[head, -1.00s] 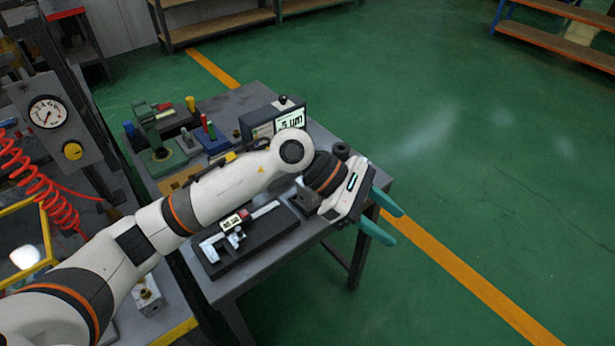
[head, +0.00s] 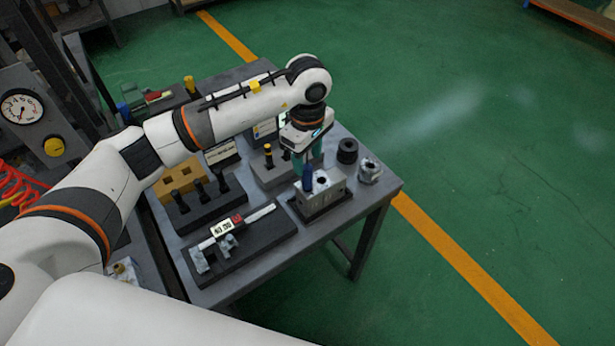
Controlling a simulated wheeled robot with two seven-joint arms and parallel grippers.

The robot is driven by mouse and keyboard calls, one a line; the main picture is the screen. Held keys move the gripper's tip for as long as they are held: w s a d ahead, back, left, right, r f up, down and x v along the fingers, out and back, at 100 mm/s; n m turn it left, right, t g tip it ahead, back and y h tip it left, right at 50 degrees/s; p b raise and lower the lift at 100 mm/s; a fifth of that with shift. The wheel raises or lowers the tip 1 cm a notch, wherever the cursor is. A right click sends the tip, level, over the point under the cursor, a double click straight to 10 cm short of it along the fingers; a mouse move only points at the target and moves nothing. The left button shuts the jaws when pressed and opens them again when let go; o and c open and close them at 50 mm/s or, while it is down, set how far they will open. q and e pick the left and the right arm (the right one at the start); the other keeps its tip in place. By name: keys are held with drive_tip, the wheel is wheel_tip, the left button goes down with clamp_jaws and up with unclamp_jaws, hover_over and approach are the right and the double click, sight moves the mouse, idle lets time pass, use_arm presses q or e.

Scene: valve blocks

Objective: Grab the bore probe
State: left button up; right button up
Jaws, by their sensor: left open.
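A small dark-blue upright piece (head: 308,178), which looks like the bore probe's grip, stands at the metal valve block (head: 327,191) near the table's right side. Its lower end is hidden. My left gripper (head: 307,163) points down just above and behind this piece, with its teal fingers apart. The fingers are partly hidden, and I cannot tell whether they touch the blue piece. My right gripper is out of view.
The grey table (head: 356,222) also carries a digital caliper on a black base (head: 255,252), a black stand with dark pegs (head: 208,206), and a yellow block (head: 178,183). A black ring (head: 347,150) and a metal fitting (head: 370,171) stand right of my gripper.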

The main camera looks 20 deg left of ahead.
sight(307, 166)
use_arm(q)
drive_tip(key=shift+w+f, duration=0.2)
drive_tip(key=shift+f, duration=0.9)
wheel_tip(307, 166, down, 3)
drive_tip(key=shift+w+a+r+p, duration=0.1)
drive_tip(key=shift+r+p, duration=0.1)
drive_tip(key=shift+p, duration=1.05)
wheel_tip(307, 166, down, 2)
drive_tip(key=shift+f, duration=0.15)
drive_tip(key=shift+f+p, duration=0.2)
drive_tip(key=shift+p, duration=0.1)
drive_tip(key=shift+f, duration=0.15)
drive_tip(key=c, duration=1)
clamp_jaws()
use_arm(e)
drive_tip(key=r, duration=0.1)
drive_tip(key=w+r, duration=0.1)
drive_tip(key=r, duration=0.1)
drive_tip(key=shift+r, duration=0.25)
